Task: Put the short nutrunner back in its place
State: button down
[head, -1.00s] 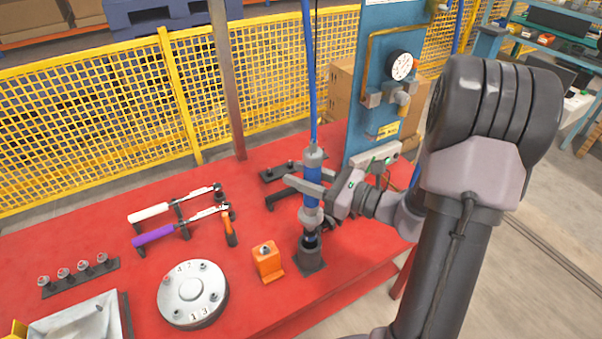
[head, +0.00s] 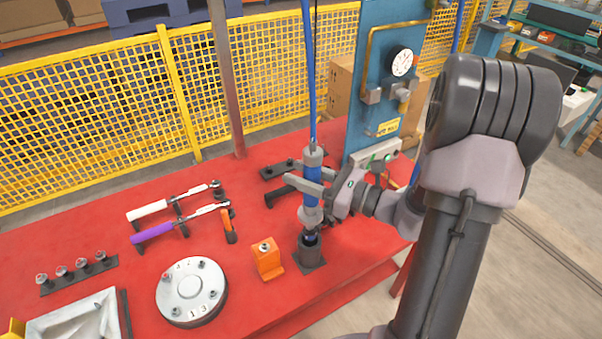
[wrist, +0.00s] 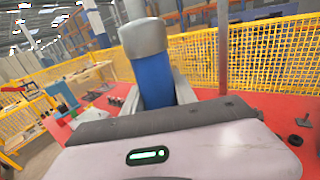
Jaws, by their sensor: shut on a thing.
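The short nutrunner (head: 312,172) is an upright blue and grey tool with a blue hose rising from its top. My gripper (head: 312,190) is shut around its blue body. Its lower end is at the mouth of a dark cup-shaped holder (head: 310,255) on the red table; I cannot tell how deep it sits. In the wrist view the nutrunner's blue body and grey collar (wrist: 158,75) stand between my fingers, and its lower part is hidden.
An orange block (head: 267,258) stands just left of the holder. A round silver flange (head: 191,291), two torque wrenches (head: 180,225) and a row of sockets (head: 76,270) lie further left on the red table. A blue gauge panel (head: 385,90) rises behind my gripper.

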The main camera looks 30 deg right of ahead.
aim_at(302, 208)
jog(key=shift+f+b, duration=4.3)
jog(key=shift+f, duration=0.7)
dwell(0.8)
jog(key=c, duration=0.9)
grip_release()
jog(key=shift+f, duration=0.1)
jog(key=shift+s, duration=0.1)
jog(key=p+v, duration=0.3)
jog(key=v, duration=1.4)
jog(key=shift+d+p, duration=0.2)
jog(key=shift+p, duration=0.2)
